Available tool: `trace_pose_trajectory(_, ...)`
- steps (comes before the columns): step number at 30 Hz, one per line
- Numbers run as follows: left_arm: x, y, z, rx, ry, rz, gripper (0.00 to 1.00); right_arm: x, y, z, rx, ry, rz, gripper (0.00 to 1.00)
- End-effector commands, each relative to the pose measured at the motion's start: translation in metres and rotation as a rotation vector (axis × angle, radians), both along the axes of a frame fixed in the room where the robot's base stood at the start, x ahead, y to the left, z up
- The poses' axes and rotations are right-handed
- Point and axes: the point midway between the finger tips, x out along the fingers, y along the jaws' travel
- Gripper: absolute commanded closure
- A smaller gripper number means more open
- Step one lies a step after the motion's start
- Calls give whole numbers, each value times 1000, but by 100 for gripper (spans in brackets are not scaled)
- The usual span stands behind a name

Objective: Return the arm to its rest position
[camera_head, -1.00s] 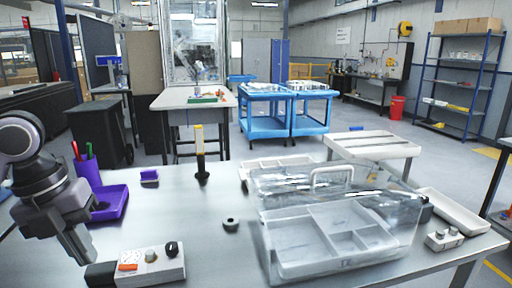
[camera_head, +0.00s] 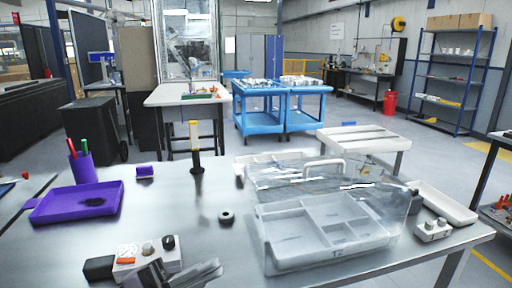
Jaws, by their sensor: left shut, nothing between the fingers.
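My left gripper (camera_head: 208,271) shows at the bottom edge, in front of a small light-grey control box (camera_head: 136,257) with knobs and an orange part. Its dark grey fingers are shut with nothing between them and point to the right. It hides part of the box's near side. Most of the left arm is out of the picture. My right gripper is not in view. The metal worktable (camera_head: 180,222) lies under these things.
A purple tray (camera_head: 60,207) and a purple pen cup (camera_head: 82,168) stand at left. A clear lidded case (camera_head: 330,235) with compartments fills the right part of the table. A black ring (camera_head: 226,216) lies mid-table. A dark post (camera_head: 196,165) stands behind it.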

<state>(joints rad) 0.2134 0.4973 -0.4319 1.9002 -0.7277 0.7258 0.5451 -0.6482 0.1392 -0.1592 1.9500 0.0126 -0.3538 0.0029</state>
Motion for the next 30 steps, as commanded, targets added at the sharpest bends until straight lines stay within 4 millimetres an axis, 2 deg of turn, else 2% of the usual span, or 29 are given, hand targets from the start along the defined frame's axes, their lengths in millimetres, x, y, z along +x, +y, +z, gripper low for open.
trace_pose_trajectory(5,24,32,-49,-194,301,303,100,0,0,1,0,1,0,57)
trace_pose_trajectory(8,29,55,-94,-250,495,478,100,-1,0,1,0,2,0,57)
trace_pose_trajectory(10,25,72,-132,-266,643,597,100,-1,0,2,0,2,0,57)
trace_pose_trajectory(14,-3,99,-209,-254,933,796,100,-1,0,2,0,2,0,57)
trace_pose_trajectory(15,-16,105,-232,-241,1022,846,100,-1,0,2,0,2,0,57)
trace_pose_trajectory(18,-52,116,-281,-197,1218,943,100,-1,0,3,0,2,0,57)
trace_pose_trajectory(21,-84,122,-312,-158,1362,1000,100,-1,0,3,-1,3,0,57)
trace_pose_trajectory(24,-104,124,-329,-130,1446,1027,100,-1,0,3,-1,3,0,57)
trace_pose_trajectory(30,-114,125,-337,-116,1484,1037,100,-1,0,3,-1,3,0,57)
